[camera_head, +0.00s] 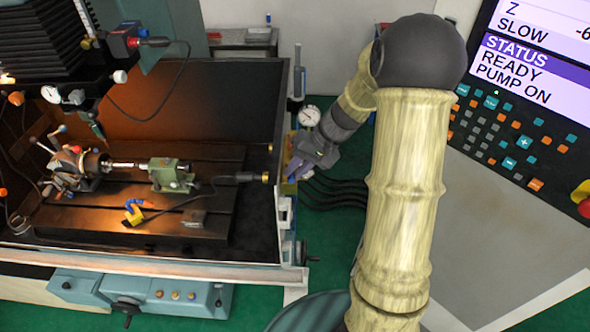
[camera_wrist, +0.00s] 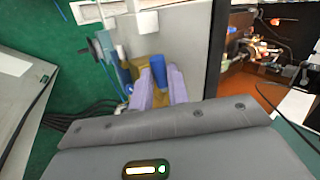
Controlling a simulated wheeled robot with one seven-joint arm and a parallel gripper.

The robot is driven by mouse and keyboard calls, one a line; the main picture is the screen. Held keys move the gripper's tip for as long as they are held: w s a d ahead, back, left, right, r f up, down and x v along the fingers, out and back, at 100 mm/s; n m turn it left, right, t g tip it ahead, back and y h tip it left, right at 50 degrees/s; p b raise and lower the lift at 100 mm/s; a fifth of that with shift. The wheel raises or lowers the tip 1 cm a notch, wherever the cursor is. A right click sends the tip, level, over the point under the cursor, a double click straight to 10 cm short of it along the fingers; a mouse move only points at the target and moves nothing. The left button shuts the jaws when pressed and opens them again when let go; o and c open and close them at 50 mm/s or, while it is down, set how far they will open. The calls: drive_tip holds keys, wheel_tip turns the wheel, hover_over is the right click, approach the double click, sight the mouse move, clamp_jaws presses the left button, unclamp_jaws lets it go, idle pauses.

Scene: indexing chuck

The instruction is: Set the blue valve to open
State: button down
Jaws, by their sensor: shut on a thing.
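The blue valve's handle (camera_wrist: 158,70) stands between my gripper's two purple fingers in the wrist view, above a yellow-brown body (camera_wrist: 143,62). My gripper (camera_wrist: 161,82) is shut on this blue handle. In the head view, my gripper (camera_head: 292,172) is at the outer right side of the machine's tank. The handle itself is hard to make out there, since the fingers and wrist cover most of it. I cannot read the valve's open or closed position from these views.
A dial gauge (camera_head: 309,115) stands close above my gripper in the head view. The tank wall (camera_head: 281,110) is just left of it. Black hoses (camera_head: 335,192) run below on the green floor. The control panel (camera_head: 525,110) is at right.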

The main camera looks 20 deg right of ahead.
drive_tip(key=shift+w+d+r+n+g+h+p, duration=0.1)
drive_tip(key=shift+w+d+n+g+h+p, duration=0.85)
drive_tip(key=shift+n, duration=1.8)
drive_tip(key=shift+w+d+f+n+g+h+p, duration=0.15)
drive_tip(key=shift+w+n+g+h+p, duration=0.4)
drive_tip(key=shift+n+g, duration=1.6)
drive_tip(key=shift+w+d+r+n+g+h+p, duration=0.15)
drive_tip(key=shift+w+d+n+g+h+p, duration=0.55)
drive_tip(key=shift+n, duration=2.6)
drive_tip(key=shift+w+a, duration=0.1)
drive_tip(key=c, duration=1.6)
unclamp_jaws()
